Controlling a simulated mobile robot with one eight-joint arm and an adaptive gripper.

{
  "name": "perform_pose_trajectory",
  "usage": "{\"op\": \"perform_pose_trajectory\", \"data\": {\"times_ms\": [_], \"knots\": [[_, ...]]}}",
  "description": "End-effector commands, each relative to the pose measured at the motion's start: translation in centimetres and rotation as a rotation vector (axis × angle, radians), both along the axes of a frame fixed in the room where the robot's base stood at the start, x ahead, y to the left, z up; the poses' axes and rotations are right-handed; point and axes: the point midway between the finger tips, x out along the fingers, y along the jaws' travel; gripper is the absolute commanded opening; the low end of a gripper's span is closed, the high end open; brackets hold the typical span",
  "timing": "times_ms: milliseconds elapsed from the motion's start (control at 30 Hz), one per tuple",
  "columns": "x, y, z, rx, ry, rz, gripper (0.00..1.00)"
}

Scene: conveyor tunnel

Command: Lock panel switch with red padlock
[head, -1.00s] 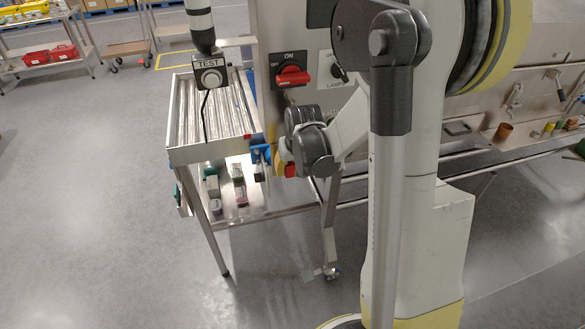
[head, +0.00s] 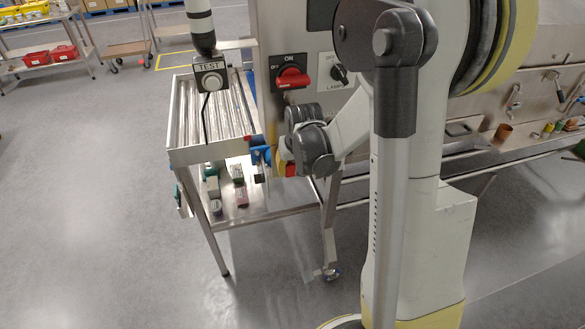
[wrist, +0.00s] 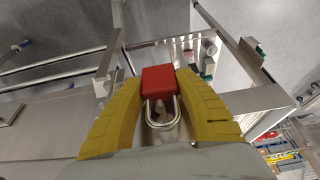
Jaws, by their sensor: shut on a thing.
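The red padlock (wrist: 157,80) is held between the two yellow fingers of my gripper (wrist: 158,90) in the wrist view. Its metal shackle points back toward the palm; I cannot tell whether it is locked. In the head view a bit of the red padlock (head: 291,170) shows below my dark wrist joint, at my gripper (head: 285,162), which is mostly hidden. The panel switch (head: 291,78) is a red rotary handle on a black plate marked ON and OFF. It sits on the grey panel, above and apart from my gripper.
A lamp switch (head: 341,74) sits right of the red switch. A TEST button box (head: 211,76) hangs at the left. A roller conveyor (head: 190,153) stands beside the panel, with small items on a shelf below. Open floor lies at left.

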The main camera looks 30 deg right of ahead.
Motion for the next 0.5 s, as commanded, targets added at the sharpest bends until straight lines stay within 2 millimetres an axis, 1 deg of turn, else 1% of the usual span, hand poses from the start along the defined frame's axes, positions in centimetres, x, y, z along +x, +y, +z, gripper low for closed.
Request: {"op": "perform_pose_trajectory", "data": {"times_ms": [33, 133, 500], "knots": [[-0.01, 0.00, 0.39, 0.000, 0.000, 0.000, 0.00], [0.00, 0.00, 0.69, 0.000, 0.000, 0.000, 0.00], [-0.18, 0.05, 0.68, 0.000, -0.001, 0.000, 0.00]]}}
